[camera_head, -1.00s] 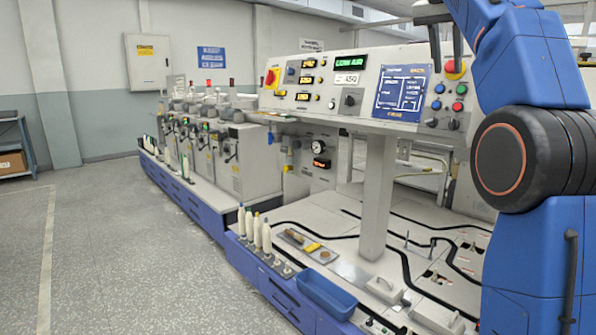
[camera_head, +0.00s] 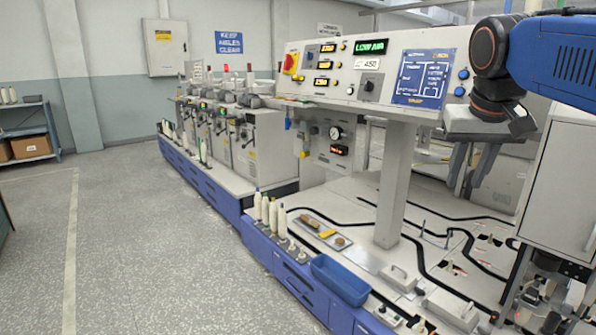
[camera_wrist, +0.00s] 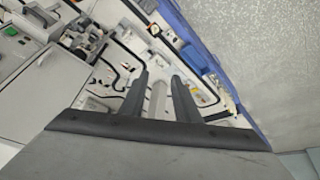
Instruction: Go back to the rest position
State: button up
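In the wrist view my gripper (camera_wrist: 160,80) also shows two parted fingers. A pale bar-like shape appears in the gap there, seemingly part of the machine behind. A blue bin (camera_head: 340,280) stands on the machine's front ledge, apart from the gripper. Several pale bobbins (camera_head: 273,216) stand upright left of it.
The control panel (camera_head: 375,75) sits on a grey post (camera_head: 392,190) above the white machine deck. A grey cabinet (camera_head: 562,190) stands at the right. The floor (camera_head: 140,240) at left is clear.

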jog(key=s+a+f+n, duration=0.1)
jog(key=s+f, duration=0.4)
jog(key=f, duration=0.4)
jog(key=s+a+f+y, duration=0.1)
jog(key=s+f, duration=0.5)
jog(key=f, duration=0.3)
jog(key=s+a+f+n, duration=0.1)
jog(key=s+a+f, duration=0.1)
jog(key=s+f, duration=0.3)
notch_tip(320, 180, down, 4)
jog(key=shift+s+f+n+y, duration=0.1)
jog(key=shift+s+n+y, duration=0.15)
jog(key=shift+n+y, duration=0.05)
